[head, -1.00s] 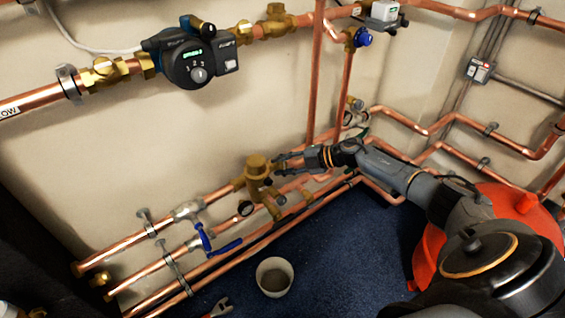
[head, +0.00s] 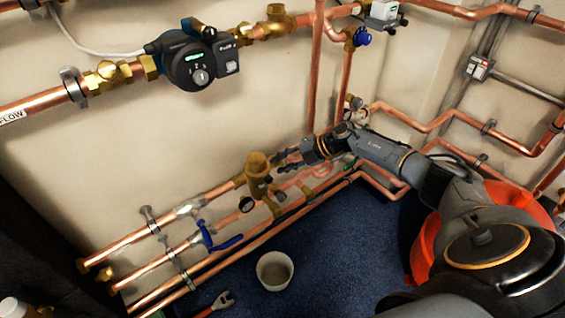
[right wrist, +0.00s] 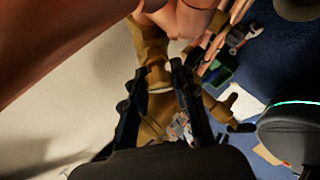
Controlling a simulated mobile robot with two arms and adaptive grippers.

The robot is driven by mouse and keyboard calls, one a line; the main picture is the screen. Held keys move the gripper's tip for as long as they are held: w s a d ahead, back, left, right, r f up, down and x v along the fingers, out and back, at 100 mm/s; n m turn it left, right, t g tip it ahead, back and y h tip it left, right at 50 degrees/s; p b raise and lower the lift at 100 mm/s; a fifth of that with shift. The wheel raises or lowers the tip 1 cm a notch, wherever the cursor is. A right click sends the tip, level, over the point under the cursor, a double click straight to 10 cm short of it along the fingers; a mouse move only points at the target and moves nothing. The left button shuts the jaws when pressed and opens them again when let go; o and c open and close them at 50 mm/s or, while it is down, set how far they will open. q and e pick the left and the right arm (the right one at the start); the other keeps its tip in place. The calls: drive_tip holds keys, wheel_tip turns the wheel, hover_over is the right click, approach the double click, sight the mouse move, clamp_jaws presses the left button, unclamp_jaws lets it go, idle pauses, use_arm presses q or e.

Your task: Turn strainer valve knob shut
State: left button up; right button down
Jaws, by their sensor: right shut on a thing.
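The brass strainer valve (head: 257,178) sits on the upper of the low copper pipes, left of my right gripper (head: 282,161) in the head view. The right gripper reaches it from the right, its fingertips at the valve's side. In the right wrist view, brass (right wrist: 158,105) shows between the two dark fingers of the right gripper (right wrist: 158,72), which are closed on the valve's knob. The knob's own shape and turn angle are mostly hidden by the fingers. My left gripper is not in view.
A blue-handled valve (head: 207,236) is on the pipes to the left. A pale bucket (head: 275,271) stands on the blue floor, with a wrench (head: 222,302) nearby. A pump (head: 201,62) hangs above. Vertical pipes (head: 317,75) rise close to the gripper.

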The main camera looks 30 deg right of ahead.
drive_tip(key=c, duration=1.1)
unclamp_jaws()
drive_tip(key=shift+o, duration=0.2)
drive_tip(key=shift+d, duration=0.1)
drive_tip(key=v, duration=1.1)
drive_tip(key=shift+s+d+r, duration=0.2)
drive_tip(key=shift+s+d, duration=0.05)
drive_tip(key=shift+s, duration=0.05)
